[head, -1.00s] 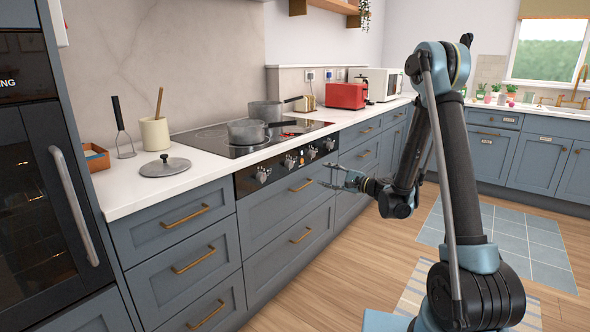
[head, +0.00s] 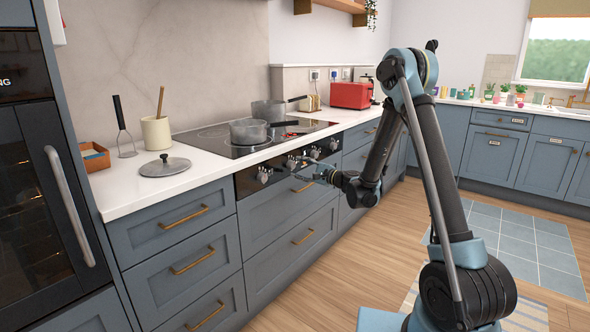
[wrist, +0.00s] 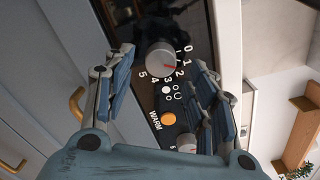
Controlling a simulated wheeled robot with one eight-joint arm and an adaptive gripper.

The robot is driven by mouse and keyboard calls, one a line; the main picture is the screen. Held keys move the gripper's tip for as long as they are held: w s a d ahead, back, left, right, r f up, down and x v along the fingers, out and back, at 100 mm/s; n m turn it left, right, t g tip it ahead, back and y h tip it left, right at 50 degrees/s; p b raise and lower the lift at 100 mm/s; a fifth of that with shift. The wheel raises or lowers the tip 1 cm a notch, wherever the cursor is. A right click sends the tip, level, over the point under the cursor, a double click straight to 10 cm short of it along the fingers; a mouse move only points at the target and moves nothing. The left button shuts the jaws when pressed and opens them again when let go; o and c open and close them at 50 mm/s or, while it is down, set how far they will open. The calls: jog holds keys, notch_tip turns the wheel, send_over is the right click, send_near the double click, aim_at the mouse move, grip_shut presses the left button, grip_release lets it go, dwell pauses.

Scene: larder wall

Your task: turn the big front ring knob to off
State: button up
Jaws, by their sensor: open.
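In the wrist view, a round grey knob (wrist: 159,58) with a red pointer mark sits on the dark control panel. My gripper (wrist: 163,68) is open, with one finger on each side of this knob. I cannot tell whether either finger touches it. In the head view, my gripper (head: 305,172) is at the hob's front panel, by the second knob from the left (head: 291,162), which it partly crowds.
An orange light (wrist: 168,118) marked WARM and another knob (wrist: 187,144) lie below in the wrist view. A pot (head: 248,131) and a pan (head: 268,112) stand on the hob. Brass drawer handles (head: 302,187) stick out below the panel.

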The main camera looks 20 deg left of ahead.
aim_at(291, 165)
jog(key=shift+x, duration=1.35)
jog(key=shift+s, duration=0.1)
jog(key=c, duration=1.1)
jog(key=shift+n, duration=2.9)
